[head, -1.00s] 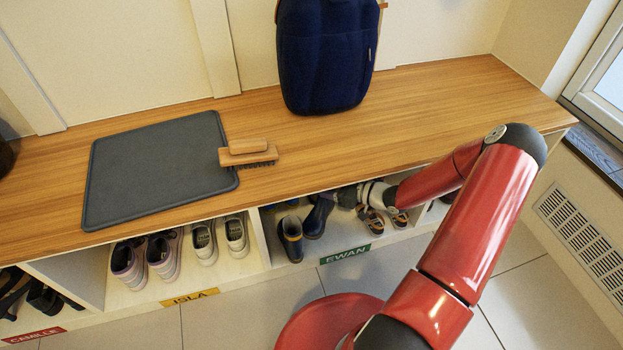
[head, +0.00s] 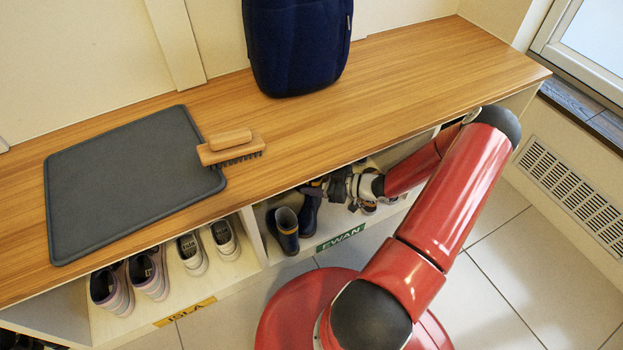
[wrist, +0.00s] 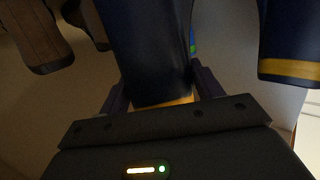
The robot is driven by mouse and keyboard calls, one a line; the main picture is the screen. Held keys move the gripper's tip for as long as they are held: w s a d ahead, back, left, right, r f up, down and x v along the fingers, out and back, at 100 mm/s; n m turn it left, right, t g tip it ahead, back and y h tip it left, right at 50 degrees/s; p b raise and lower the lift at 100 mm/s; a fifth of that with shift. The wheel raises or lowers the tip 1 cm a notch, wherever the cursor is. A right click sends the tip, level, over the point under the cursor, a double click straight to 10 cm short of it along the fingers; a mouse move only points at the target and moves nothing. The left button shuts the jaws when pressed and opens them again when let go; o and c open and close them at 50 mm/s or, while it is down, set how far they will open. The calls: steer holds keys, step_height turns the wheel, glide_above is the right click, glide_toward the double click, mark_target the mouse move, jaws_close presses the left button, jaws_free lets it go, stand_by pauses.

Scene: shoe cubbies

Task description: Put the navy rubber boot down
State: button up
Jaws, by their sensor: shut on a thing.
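The navy rubber boot (head: 309,216) is upright inside the cubby labelled EWAN, under the bench. My gripper (head: 327,187) reaches into this cubby from the right and is shut on the boot. In the wrist view the boot (wrist: 152,45) stands between my two fingers (wrist: 160,92), with a tan band at its end. A matching navy boot (head: 285,229) stands just to its left in the head view; it shows at the upper right in the wrist view (wrist: 288,38). I cannot tell whether the held boot's sole touches the cubby floor.
Brown shoes (wrist: 38,38) lie beside the held boot, partly hidden by my arm in the head view. The bench top (head: 400,85) is close above my gripper. A grey mat (head: 130,180), a brush (head: 230,148) and a navy bag (head: 297,45) are on it.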

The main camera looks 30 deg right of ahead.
steer(key=shift+f, duration=0.2)
steer(key=o, duration=1.6)
steer(key=p+v, duration=0.1)
steer(key=v, duration=1.1)
steer(key=shift+r, duration=0.25)
